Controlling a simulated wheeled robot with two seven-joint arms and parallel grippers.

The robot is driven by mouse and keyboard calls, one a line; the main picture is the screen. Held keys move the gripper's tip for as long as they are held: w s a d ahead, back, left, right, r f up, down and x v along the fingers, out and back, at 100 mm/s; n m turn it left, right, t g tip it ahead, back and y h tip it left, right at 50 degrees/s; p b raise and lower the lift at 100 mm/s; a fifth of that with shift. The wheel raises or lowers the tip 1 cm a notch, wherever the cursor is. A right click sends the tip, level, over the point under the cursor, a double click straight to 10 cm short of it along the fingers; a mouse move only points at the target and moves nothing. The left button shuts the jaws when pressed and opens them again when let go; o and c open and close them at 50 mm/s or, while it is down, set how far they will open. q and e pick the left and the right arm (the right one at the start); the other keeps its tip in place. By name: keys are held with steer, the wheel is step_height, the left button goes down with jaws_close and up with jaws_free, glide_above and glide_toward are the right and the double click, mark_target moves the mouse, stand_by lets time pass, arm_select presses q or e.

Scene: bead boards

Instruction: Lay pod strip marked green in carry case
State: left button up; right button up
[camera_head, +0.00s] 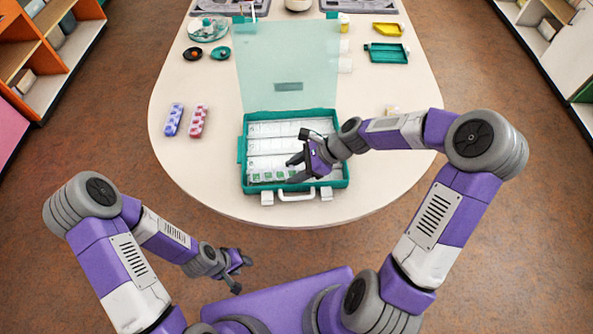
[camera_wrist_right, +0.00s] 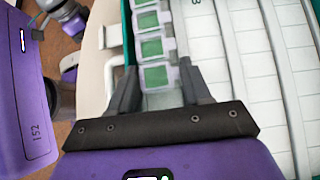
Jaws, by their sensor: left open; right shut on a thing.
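The open teal carry case (camera_head: 242,150) stands near the table's front edge, its clear lid (camera_head: 285,60) raised at the back. The pod strip marked green (camera_head: 268,177) lies lengthwise at the front row of the case; I cannot tell whether it rests on the floor. My right gripper (camera_head: 294,170) is shut on its right end. In the right wrist view the green-lidded strip (camera_wrist_right: 152,48) runs between the fingers (camera_wrist_right: 158,88), beside the case's pale rows (camera_wrist_right: 240,60). My left gripper (camera_head: 238,270) is open and empty, off the table's front edge.
A blue pod strip (camera_head: 173,119) and a pink pod strip (camera_head: 198,121) lie left of the case. Dark and teal small dishes (camera_head: 193,53), a teal tray (camera_head: 387,53) and a yellow tray (camera_head: 388,29) are further back.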

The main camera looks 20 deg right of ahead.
steer(key=f, duration=0.2)
steer(key=s, duration=0.1)
steer(key=shift+d+f, duration=0.25)
steer(key=shift+f, duration=0.15)
steer(key=o, duration=1.2)
steer(key=shift+f, duration=0.1)
steer(key=shift+w+r, duration=0.15)
steer(key=shift+r, duration=0.35)
steer(key=p+v, duration=0.1)
steer(key=v, duration=0.3)
steer(key=p+v, duration=0.2)
steer(key=v, duration=0.2)
steer(key=w+p+v, duration=0.1)
steer(key=p+v, duration=0.1)
steer(key=v, duration=0.2)
steer(key=shift+a+r, duration=0.1)
steer(key=shift+r, duration=0.3)
